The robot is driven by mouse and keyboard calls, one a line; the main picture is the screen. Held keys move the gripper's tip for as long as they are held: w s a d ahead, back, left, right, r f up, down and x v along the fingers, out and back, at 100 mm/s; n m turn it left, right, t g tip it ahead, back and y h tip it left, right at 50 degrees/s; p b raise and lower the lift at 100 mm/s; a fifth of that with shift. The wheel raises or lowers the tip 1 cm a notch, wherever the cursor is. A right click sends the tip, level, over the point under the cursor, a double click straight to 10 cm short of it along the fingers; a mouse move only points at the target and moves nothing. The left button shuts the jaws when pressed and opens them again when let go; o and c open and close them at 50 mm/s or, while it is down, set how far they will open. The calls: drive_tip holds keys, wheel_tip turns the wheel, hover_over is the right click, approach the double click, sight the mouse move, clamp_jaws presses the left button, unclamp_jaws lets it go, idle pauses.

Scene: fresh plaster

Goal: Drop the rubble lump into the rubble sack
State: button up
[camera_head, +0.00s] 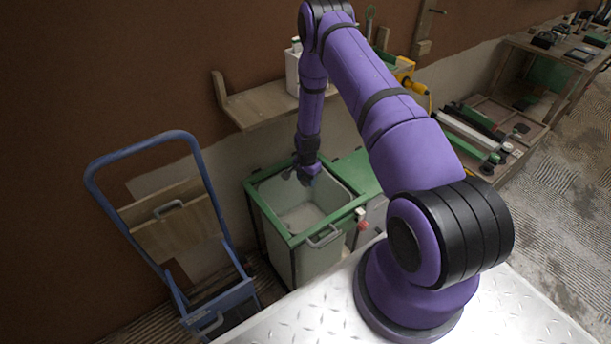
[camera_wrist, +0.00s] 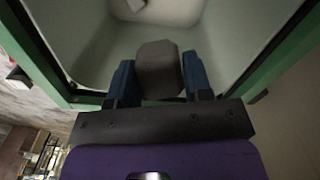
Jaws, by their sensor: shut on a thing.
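My gripper (camera_wrist: 160,80) is shut on a grey, blocky rubble lump (camera_wrist: 159,68), held between two blue fingers in the wrist view. In the head view my gripper (camera_head: 307,176) points down at the back of a pale, open, basin-like container (camera_head: 335,193) set in a green frame. The pale inside (camera_wrist: 95,45) of this container lies below the lump in the wrist view. It is the only sack-like opening I see; I cannot tell whether it is the rubble sack. The lump is hard to make out in the head view.
A blue hand truck (camera_head: 187,290) stands left of the green frame (camera_head: 258,205). A wooden wall shelf (camera_head: 255,106) with a white container (camera_head: 293,72) is behind my arm. Cluttered benches (camera_head: 560,60) stand at right.

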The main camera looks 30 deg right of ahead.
sight(307, 187)
drive_tip(key=shift+f, duration=2.5)
drive_tip(key=o, duration=1.1)
wheel_tip(307, 187, up, 11)
drive_tip(key=shift+f, duration=0.1)
drive_tip(key=shift+s, duration=0.1)
